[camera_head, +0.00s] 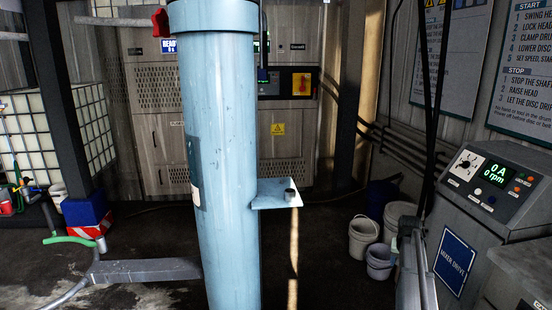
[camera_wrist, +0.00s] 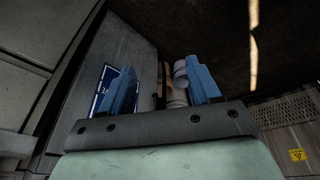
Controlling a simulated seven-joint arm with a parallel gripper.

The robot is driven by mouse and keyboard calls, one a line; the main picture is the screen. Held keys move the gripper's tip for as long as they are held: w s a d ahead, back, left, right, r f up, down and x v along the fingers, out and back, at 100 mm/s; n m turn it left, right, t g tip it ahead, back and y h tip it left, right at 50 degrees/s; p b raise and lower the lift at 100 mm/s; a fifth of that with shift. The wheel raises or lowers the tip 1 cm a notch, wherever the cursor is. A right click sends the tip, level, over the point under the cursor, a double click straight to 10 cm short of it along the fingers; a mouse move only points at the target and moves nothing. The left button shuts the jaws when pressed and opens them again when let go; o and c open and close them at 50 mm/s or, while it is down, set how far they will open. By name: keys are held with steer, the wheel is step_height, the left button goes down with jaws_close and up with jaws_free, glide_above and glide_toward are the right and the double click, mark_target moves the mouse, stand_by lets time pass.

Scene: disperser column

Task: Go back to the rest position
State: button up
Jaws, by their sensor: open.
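My gripper (camera_wrist: 160,92) shows in the wrist view with two blue fingers spread apart. The gap between them is empty, and white buckets stand on the floor far beyond it. The grey mixer drive cabinet with its blue label (camera_wrist: 103,88) lies behind the left finger. In the head view the light blue disperser column (camera_head: 222,150) stands upright in the middle, with a small bracket (camera_head: 275,196) on its right side. My gripper cannot be made out in the head view.
The control panel (camera_head: 496,172) at the right reads 0 A and 0 rpm. Several buckets (camera_head: 363,236) stand on the floor beside the cabinet. A caged white tank (camera_head: 35,140) stands at the left. A grey beam (camera_head: 145,271) reaches left from the column. Dark floor lies between column and buckets.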

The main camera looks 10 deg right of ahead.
steer(key=s+a+f+n+y, duration=0.15)
steer(key=a+f, duration=0.25)
steer(key=a, duration=0.4)
steer(key=s+a+f+n, duration=0.1)
steer(key=s+a+f, duration=0.25)
steer(key=a, duration=0.45)
steer(key=s+a+f+n, duration=0.1)
steer(key=a+f, duration=0.3)
steer(key=a, duration=0.3)
steer(key=s+a+f+n+g, duration=0.15)
steer(key=s+a+f, duration=0.25)
steer(key=s+a, duration=0.4)
steer(key=s+a+f+n+g, duration=0.1)
steer(key=s+a+f+n, duration=0.15)
steer(key=s+a, duration=0.45)
steer(key=s+a+f+g, duration=0.1)
steer(key=s+f+g, duration=0.2)
steer(key=s+f, duration=0.7)
steer(key=s+a+f+g, duration=0.1)
steer(key=s+f+g, duration=0.2)
steer(key=s+f, duration=0.8)
steer(key=s+m+y, duration=0.1)
steer(key=s, duration=0.6)
steer(key=shift+a+g, duration=0.25)
steer(key=shift+g, duration=0.1)
steer(key=shift+f, duration=0.1)
